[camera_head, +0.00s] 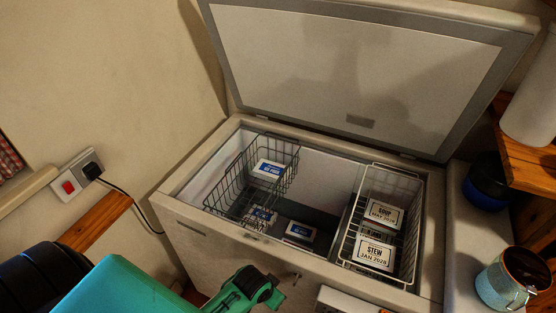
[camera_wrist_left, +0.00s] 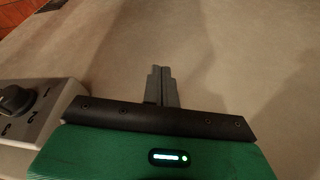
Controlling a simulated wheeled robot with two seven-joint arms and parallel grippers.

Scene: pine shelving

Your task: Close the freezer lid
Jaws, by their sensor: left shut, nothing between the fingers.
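The chest freezer (camera_head: 182,228) stands open in the head view. Its lid (camera_head: 350,70) is raised and leans back towards the wall, its pale inner panel facing me. My left gripper (camera_head: 270,291) is low in front of the freezer's front side, below the rim and well away from the lid. In the left wrist view its fingers (camera_wrist_left: 161,86) are together and empty, in front of a plain pale surface. My right gripper is not in view.
Wire baskets (camera_head: 232,192) and (camera_head: 348,247) hold labelled tubs. A dial (camera_wrist_left: 16,100) sits left of my gripper. A wall socket (camera_head: 78,175) with a cable is at left. A blue pot (camera_head: 505,283) and wooden shelf (camera_head: 535,170) stand at right.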

